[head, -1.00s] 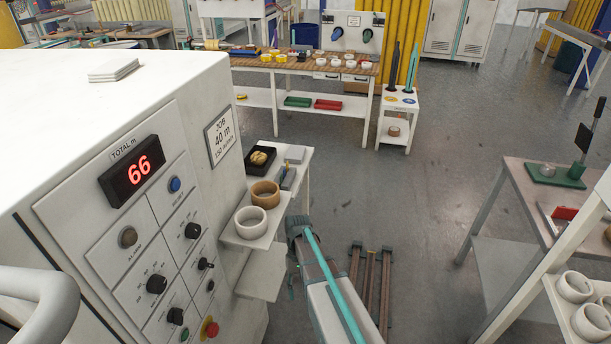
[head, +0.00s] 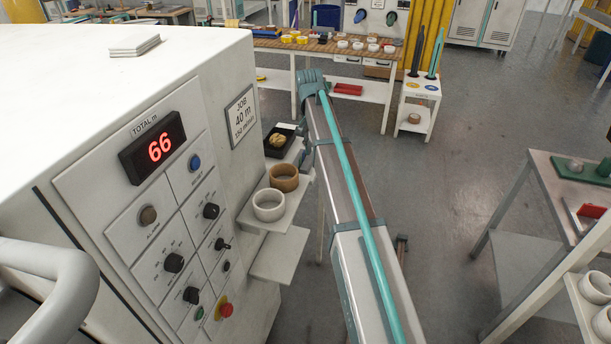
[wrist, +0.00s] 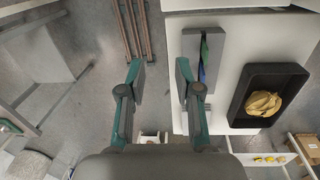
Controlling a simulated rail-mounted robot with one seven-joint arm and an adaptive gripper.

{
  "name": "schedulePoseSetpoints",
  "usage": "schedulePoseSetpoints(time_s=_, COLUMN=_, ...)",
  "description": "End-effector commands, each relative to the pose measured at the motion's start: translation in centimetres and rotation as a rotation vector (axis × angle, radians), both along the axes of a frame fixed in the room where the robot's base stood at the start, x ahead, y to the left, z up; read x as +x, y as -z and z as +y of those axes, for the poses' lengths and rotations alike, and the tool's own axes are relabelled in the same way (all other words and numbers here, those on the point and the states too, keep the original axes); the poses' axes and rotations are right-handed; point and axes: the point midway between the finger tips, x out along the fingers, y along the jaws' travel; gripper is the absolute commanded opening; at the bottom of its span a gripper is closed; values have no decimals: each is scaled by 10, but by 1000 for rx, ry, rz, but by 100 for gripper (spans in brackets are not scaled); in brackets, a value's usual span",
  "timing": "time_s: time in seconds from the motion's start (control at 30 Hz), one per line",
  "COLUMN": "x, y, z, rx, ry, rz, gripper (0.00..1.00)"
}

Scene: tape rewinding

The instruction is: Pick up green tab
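In the wrist view my gripper (wrist: 160,82) is open and empty, its two fingers well apart with grey floor showing between them. A small grey holder (wrist: 214,45) on a white shelf lies just right of the right finger. Thin blue and green pieces stand in it; the green tab (wrist: 202,73) appears as a narrow sliver close to the right finger, partly hidden by it. The gripper is beside the tab, not around it. In the head view my arm hides the holder and most of the gripper.
A black tray (wrist: 241,96) with a crumpled yellow thing (wrist: 264,103) sits right of the holder. In the head view a brown ring (head: 284,177) and a white ring (head: 269,205) stand on the shelf beside the white machine (head: 215,75).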

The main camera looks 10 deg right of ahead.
Motion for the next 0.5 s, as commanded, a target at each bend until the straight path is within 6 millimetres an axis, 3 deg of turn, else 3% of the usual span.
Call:
schedulePoseSetpoints(time_s=0.03, x=16, y=-4, z=14, rx=19, ry=-20, rz=-19, gripper=33)
schedulePoseSetpoints(time_s=0.1, x=26, y=-19, z=29, rx=42, ry=-43, rz=-37, gripper=33)
schedulePoseSetpoints(time_s=0.27, x=34, y=-39, z=48, rx=71, ry=-71, rz=-58, gripper=33)
schedulePoseSetpoints(time_s=0.37, x=34, y=-39, z=51, rx=76, ry=-77, rz=-59, gripper=33)
schedulePoseSetpoints(time_s=0.5, x=33, y=-23, z=51, rx=76, ry=-77, rz=-57, gripper=33)
